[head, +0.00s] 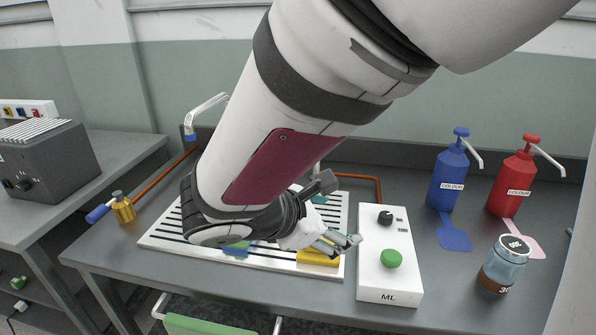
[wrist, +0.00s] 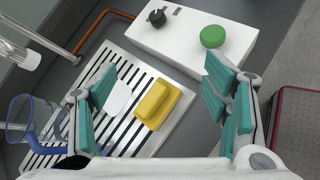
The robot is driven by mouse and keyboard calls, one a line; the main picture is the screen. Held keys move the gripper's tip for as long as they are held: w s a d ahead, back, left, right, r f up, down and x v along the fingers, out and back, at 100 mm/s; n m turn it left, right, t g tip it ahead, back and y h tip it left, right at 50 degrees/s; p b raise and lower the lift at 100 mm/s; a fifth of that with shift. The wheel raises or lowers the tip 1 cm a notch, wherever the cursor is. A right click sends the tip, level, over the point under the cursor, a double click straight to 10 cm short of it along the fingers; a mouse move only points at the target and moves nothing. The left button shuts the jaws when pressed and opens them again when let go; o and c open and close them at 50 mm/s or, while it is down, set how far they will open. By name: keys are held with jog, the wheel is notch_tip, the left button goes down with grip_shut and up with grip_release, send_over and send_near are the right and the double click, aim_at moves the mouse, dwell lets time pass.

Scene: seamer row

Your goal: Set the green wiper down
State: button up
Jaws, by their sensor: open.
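I cannot make out a green wiper in either view. My gripper (wrist: 160,78) is open, its teal-padded fingers wide apart, with nothing held between them. It hangs over the white slatted drainer (head: 165,238). A yellow block (wrist: 158,104) lies on the slats below the fingers; it also shows in the head view (head: 318,257). A flat white piece (wrist: 117,99) lies beside it. In the head view a blue piece with a green part (head: 237,247) lies on the drainer, partly hidden by my arm. My arm covers much of the drainer there.
A white box (head: 388,282) with a green button and black knob stands right of the drainer. Blue (head: 450,180) and red (head: 513,182) pump bottles and a jar (head: 502,266) stand further right. A blue-rimmed clear vessel (wrist: 20,112) is at the wrist view's left.

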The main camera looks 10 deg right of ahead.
jog(key=s+d+r+m+g+y, duration=0.3)
jog(key=s+d+m+g, duration=0.2)
jog(key=s+d+m, duration=0.7)
jog(key=s+a+m+y, duration=0.6)
jog(key=s+m, duration=0.1)
jog(key=s, duration=0.3)
jog(key=shift+s+m, duration=0.3)
jog(key=shift+s, duration=0.05)
notch_tip(320, 180, up, 14)
jog(key=t+p, duration=0.3)
jog(key=p, duration=0.9)
jog(key=shift+d, duration=0.3)
